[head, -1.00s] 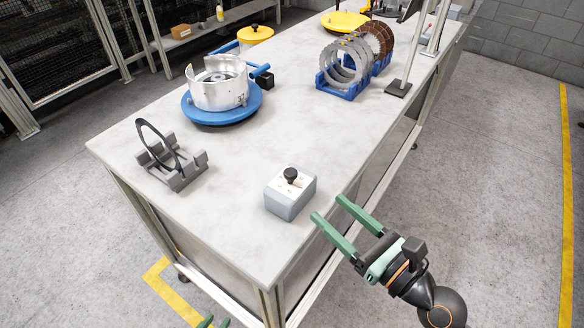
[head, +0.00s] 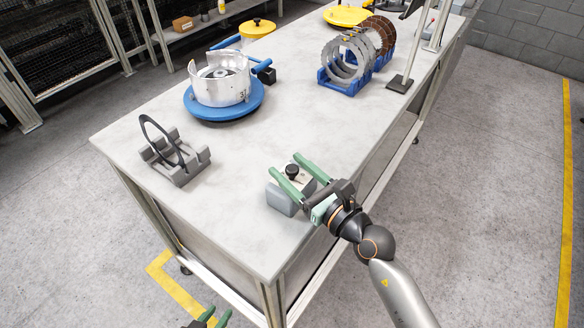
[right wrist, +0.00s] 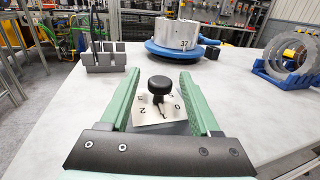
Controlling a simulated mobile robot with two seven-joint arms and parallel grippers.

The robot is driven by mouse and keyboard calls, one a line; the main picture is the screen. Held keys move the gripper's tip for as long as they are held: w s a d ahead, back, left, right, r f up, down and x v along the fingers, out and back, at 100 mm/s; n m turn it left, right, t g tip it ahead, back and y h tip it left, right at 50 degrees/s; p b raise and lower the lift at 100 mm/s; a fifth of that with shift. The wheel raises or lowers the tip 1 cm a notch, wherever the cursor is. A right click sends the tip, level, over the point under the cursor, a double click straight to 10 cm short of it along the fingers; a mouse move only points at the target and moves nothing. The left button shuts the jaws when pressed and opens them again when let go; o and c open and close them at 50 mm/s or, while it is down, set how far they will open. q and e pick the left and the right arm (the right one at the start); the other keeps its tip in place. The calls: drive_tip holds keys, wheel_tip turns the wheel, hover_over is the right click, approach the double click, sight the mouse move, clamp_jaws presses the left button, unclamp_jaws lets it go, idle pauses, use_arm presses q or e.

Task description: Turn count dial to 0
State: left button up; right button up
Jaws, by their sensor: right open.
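The count dial is a black knob (head: 292,171) on a grey box with a white top plate (head: 277,197), near the front right edge of the table. In the right wrist view the knob (right wrist: 160,86) stands over a plate (right wrist: 152,114) with a 2 at lower left and a 0 at right; other marks are partly hidden. My right gripper (head: 288,170) is open, its green fingers on either side of the knob and apart from it in the right wrist view. My left gripper (head: 214,318) shows only its green fingertips at the bottom edge.
A grey stand with a black ring (head: 178,160) is at the table's left. A metal housing on a blue turntable (head: 222,105) and a blue rack of rings (head: 342,80) stand farther back. The bare tabletop (head: 235,150) between them is clear.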

drive_tip(key=shift+c, duration=0.3)
clamp_jaws()
idle(0.3)
